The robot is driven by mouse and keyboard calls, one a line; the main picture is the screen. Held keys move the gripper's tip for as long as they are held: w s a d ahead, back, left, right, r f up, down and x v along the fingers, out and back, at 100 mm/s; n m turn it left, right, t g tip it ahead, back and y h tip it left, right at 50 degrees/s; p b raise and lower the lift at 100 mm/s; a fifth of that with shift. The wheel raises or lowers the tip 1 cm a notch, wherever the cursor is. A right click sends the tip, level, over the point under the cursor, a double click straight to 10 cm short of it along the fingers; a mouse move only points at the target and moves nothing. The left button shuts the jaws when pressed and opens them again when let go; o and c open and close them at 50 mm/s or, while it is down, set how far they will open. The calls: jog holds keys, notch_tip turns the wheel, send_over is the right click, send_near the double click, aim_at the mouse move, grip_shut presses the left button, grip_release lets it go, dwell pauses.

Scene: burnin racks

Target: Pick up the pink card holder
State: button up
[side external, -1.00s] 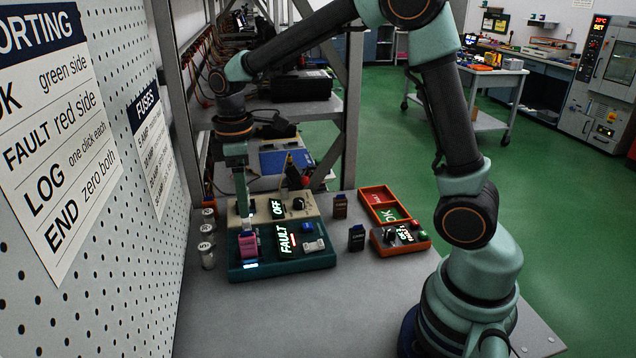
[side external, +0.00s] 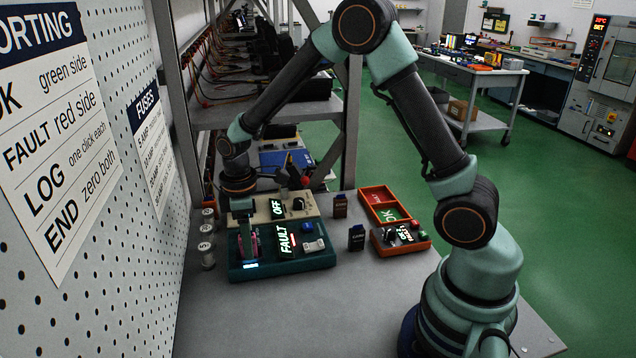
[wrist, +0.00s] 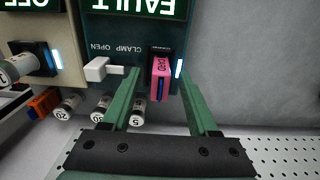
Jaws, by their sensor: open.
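The pink card holder (side external: 255,243) stands in a slot of the teal fixture (side external: 325,262) with the lit FAULT display. My gripper (side external: 245,232) has come down over it and partly hides it in the side view. In the wrist view the pink card holder (wrist: 161,80) lies between the two green fingers of my gripper (wrist: 159,74). The fingers are open, one on each side. A gap shows on the left; the right finger is closer, and I cannot tell whether it touches.
A white clamp lever (wrist: 97,69) is left of the fingers. Several small white cylinders (side external: 207,244) stand beside the fixture. A beige fixture (side external: 268,209) with an OFF display is behind it. A dark card holder (side external: 356,238) and orange tray (side external: 377,192) are to the right.

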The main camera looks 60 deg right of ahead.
grip_shut()
jog(key=shift+r, duration=0.1)
